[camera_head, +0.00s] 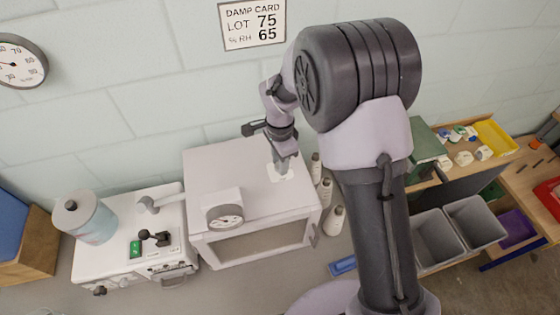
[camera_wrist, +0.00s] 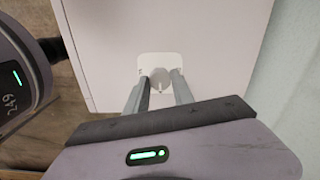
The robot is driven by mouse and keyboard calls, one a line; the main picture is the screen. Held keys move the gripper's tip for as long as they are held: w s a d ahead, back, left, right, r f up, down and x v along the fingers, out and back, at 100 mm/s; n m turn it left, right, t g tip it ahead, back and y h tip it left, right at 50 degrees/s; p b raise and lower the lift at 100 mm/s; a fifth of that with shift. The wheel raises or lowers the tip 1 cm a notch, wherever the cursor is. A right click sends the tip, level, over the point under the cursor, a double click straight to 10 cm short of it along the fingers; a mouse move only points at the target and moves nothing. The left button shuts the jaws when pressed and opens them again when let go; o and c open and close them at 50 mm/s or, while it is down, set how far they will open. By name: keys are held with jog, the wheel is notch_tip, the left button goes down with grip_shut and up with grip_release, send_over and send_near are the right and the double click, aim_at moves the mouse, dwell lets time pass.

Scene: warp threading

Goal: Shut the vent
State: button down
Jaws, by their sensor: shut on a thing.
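The vent (camera_head: 284,176) is a small white plate on the right part of the top of the white cabinet (camera_head: 220,165). It also shows in the wrist view (camera_wrist: 158,62), with a small knob between my fingers. My gripper (camera_head: 281,163) points down onto the vent. In the wrist view its two grey fingers (camera_wrist: 159,88) are shut on the vent's knob, one on each side. The fingers and gripper body hide part of the knob and plate, so I cannot tell how far the vent is open.
A round gauge (camera_head: 224,216) stands at the cabinet's front edge. White bottles (camera_head: 334,220) stand close on the right. The cabinet's top is otherwise mostly clear.

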jog(key=n+b, duration=0.1)
jog(key=n, duration=0.3)
jog(key=n+b, duration=0.1)
jog(key=n, duration=0.3)
jog(key=shift+n, duration=0.4)
jog(key=n, duration=0.4)
jog(key=shift+n, duration=2.4)
jog(key=c, duration=1.1)
grip_release()
